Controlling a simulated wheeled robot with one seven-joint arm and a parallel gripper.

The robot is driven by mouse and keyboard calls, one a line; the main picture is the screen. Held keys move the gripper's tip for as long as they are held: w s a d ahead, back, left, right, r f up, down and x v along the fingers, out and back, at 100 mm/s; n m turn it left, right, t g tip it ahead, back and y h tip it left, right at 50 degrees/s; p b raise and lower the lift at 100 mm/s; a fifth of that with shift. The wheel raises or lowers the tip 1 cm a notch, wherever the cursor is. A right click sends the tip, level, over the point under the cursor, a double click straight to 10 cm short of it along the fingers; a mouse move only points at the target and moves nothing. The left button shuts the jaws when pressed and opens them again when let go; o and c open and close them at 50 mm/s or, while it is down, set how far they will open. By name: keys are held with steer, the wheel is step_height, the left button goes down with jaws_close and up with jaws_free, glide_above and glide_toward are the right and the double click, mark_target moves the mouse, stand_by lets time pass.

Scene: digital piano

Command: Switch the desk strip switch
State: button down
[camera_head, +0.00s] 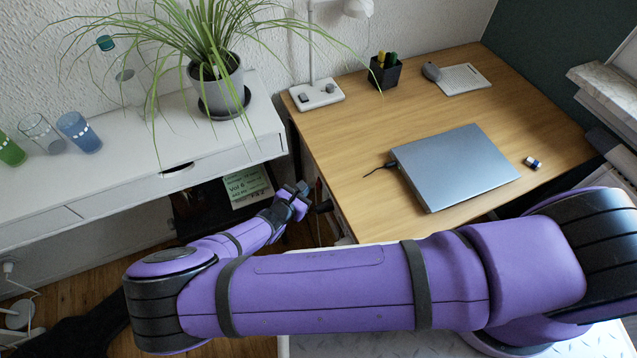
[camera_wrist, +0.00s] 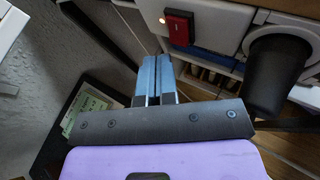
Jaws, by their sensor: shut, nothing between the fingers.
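A red rocker switch (camera_wrist: 178,28) sits on a white strip or panel (camera_wrist: 213,22) in the upper middle of the wrist view. A small lit orange lamp (camera_wrist: 162,20) is beside it. My gripper (camera_wrist: 152,64) is shut with nothing in its fingers. Its blue fingertips point toward the panel, just below and left of the switch in the picture, and appear apart from it. In the head view my gripper (camera_head: 297,196) is beside the desk's left side, in the gap by the white shelf. The switch cannot be made out there.
A black cup-like holder (camera_wrist: 280,75) hangs right of the switch. The wooden desk (camera_head: 360,150) carries a laptop (camera_head: 455,165), a pen holder (camera_head: 385,71) and a lamp base (camera_head: 317,94). A white piano-like shelf (camera_head: 130,185) with a potted plant (camera_head: 217,85) stands left.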

steer(key=shift+a, duration=0.1)
steer(key=a, duration=0.1)
steer(key=s+a, duration=0.1)
steer(key=a, duration=0.1)
steer(key=a+f, duration=0.1)
steer(key=shift+s+a, duration=0.25)
steer(key=shift+r, duration=0.1)
stand_by(0.7)
